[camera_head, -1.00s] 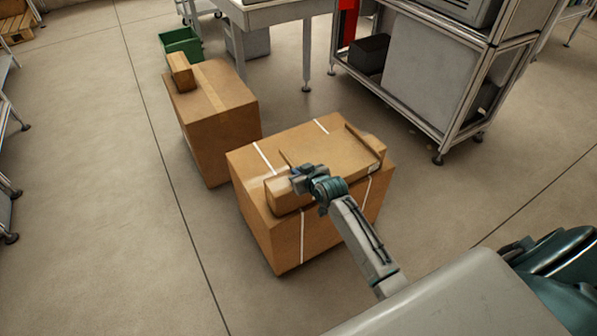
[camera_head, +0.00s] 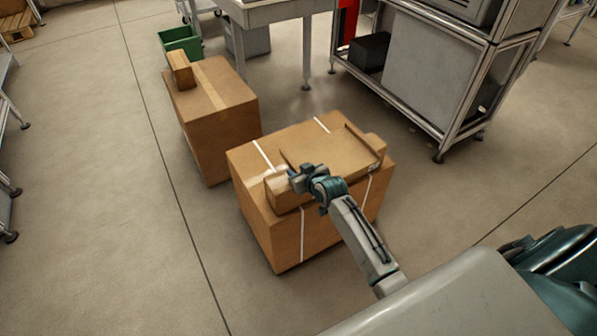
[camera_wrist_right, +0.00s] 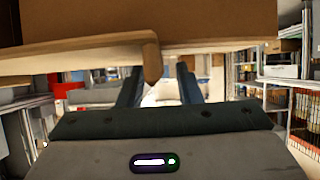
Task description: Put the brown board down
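The brown board (camera_head: 335,152), with a raised rim on its right side, lies over the top of a large strapped carton (camera_head: 285,232). Whether it rests flat on the carton is hard to see. My right gripper (camera_head: 298,178) is at the board's near left corner. In the right wrist view a brown panel and edge, likely the board (camera_wrist_right: 215,46), cross just above the fingers, and a brown tip hangs between them. The fingers (camera_wrist_right: 160,88) stand apart with a light gap beside the tip, so the gripper looks open. My left gripper is out of view.
A small brown block (camera_head: 277,196) sits at the carton's near left edge, by my right gripper. A second carton (camera_head: 222,125) with a small box on it stands behind left. A metal rack (camera_head: 425,90) and a table stand behind.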

